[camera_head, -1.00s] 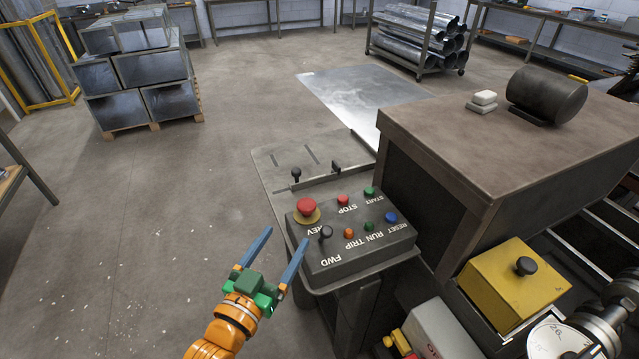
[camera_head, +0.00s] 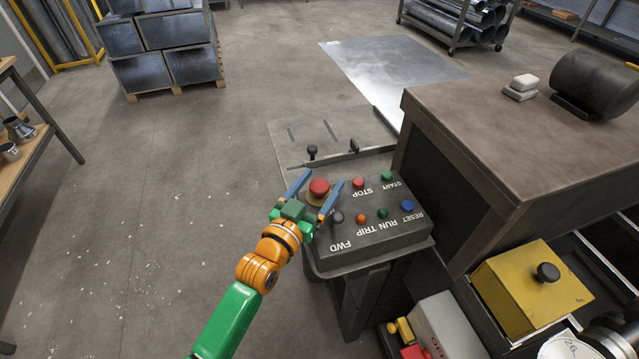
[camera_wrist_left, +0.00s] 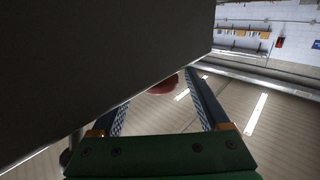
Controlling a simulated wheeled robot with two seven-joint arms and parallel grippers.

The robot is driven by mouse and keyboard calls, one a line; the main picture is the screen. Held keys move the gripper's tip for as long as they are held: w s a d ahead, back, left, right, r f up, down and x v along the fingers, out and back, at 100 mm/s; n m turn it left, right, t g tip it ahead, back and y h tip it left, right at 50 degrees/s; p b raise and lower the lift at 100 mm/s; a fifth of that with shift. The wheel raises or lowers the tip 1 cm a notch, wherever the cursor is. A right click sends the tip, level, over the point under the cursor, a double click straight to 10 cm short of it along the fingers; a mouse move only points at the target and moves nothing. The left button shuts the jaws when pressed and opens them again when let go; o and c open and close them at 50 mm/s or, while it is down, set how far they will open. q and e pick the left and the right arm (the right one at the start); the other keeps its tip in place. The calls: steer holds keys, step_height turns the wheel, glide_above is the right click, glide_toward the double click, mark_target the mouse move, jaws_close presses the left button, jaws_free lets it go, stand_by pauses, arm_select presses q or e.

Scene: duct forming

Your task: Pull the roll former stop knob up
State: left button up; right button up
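The red mushroom-shaped stop knob (camera_head: 319,187) sits on a yellow collar at the left corner of the grey control box (camera_head: 362,245). My left gripper (camera_head: 323,178) is open, with its two blue fingers spread on either side of the knob in the head view. In the left wrist view, the red knob (camera_wrist_left: 163,86) shows between the fingers near their tips, partly hidden by a dark surface. I cannot tell whether the fingers touch it. My right gripper is in neither view.
A black lever knob (camera_head: 337,217) stands close to my left gripper's right finger. A smaller red STOP button (camera_head: 358,183) and several coloured buttons share the panel. The brown-topped bench (camera_head: 520,140) rises to the right.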

arm_select(q)
jaws_close()
steer(key=shift+r, duration=0.1)
steer(key=shift+r+p, duration=0.8)
steer(key=shift+p, duration=0.2)
steer(key=shift+f, duration=0.15)
steer(key=shift+o, duration=0.3)
jaws_free()
steer(key=shift+o, duration=0.6)
steer(key=shift+f, duration=0.1)
